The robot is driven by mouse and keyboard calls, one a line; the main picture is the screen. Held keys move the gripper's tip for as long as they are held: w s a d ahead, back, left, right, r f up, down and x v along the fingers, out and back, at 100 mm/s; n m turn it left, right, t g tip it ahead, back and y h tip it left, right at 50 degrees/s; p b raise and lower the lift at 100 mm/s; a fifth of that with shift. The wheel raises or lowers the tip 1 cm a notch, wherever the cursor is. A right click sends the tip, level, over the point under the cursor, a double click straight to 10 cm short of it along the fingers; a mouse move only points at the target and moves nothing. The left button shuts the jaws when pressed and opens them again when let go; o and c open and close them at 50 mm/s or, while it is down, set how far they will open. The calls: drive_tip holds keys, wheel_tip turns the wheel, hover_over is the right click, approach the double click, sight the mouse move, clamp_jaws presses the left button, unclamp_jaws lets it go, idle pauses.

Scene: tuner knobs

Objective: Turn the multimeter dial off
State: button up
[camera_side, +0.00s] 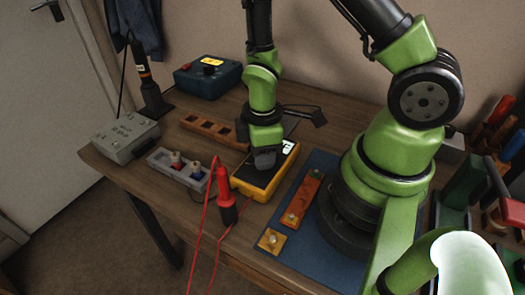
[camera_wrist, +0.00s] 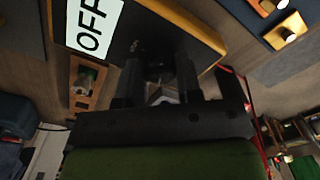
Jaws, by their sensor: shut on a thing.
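The yellow and dark multimeter (camera_side: 262,189) lies face up on the wooden bench, in the middle of the side view. Its lit display (camera_side: 288,147) is small there, but in the wrist view the display (camera_wrist: 93,25) clearly reads "OFF". My gripper (camera_side: 265,160) points down onto the meter's face. In the wrist view my gripper (camera_wrist: 158,78) has its two dark fingers on either side of the dial (camera_wrist: 157,72), shut on it. The dial is dark and mostly hidden between the fingers, so its pointer cannot be made out.
A red probe (camera_side: 222,180) with red leads stands close at the meter's left. A grey tray (camera_side: 178,168), grey box (camera_side: 125,136), wooden rack (camera_side: 213,131) and blue device (camera_side: 208,78) lie beyond. A blue mat (camera_side: 300,232) with small parts is at the right.

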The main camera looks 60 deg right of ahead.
drive_tip(key=shift+n, duration=0.5)
drive_tip(key=o, duration=0.9)
drive_tip(key=shift+o, duration=0.2)
drive_tip(key=shift+r, duration=0.15)
wheel_tip(320, 180, up, 10)
drive_tip(key=s+a+r+m+t+y, duration=0.1)
drive_tip(key=s+r+m+t, duration=0.2)
drive_tip(key=r+m, duration=0.3)
drive_tip(key=s+a+r+m+t+y, duration=0.1)
drive_tip(key=s+r+m+t, duration=0.3)
drive_tip(key=r+m, duration=0.3)
wheel_tip(320, 180, up, 3)
drive_tip(key=shift+a+r, duration=0.2)
drive_tip(key=shift+a, duration=0.05)
